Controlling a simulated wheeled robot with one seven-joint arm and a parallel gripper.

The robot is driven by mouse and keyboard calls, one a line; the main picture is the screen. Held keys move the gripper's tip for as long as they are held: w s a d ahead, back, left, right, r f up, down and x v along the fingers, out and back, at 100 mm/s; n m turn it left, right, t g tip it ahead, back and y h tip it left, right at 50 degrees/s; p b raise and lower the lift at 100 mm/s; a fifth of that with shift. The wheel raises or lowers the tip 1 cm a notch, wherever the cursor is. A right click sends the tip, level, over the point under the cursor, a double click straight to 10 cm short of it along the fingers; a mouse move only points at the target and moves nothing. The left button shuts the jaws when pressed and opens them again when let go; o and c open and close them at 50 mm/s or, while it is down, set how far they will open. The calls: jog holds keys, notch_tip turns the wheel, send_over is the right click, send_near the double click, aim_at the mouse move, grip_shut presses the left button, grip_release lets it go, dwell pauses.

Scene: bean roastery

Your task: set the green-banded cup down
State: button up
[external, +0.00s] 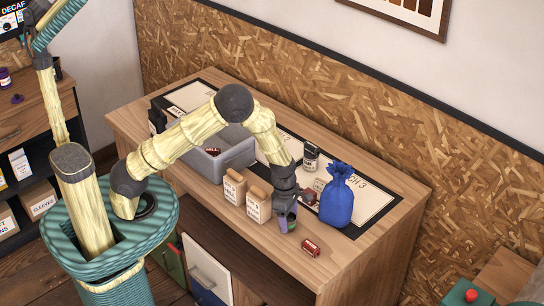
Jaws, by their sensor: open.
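A small green patch, seemingly the green-banded cup (292,215), shows at the fingers. Most of it is hidden by the gripper, so I cannot tell whether it rests on the bench or stands upright.
The bench's right end (385,235) is clear.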

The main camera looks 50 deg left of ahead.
jog(key=shift+f, duration=0.7)
jog(key=c, duration=1.1)
notch_tip(320, 180, up, 10)
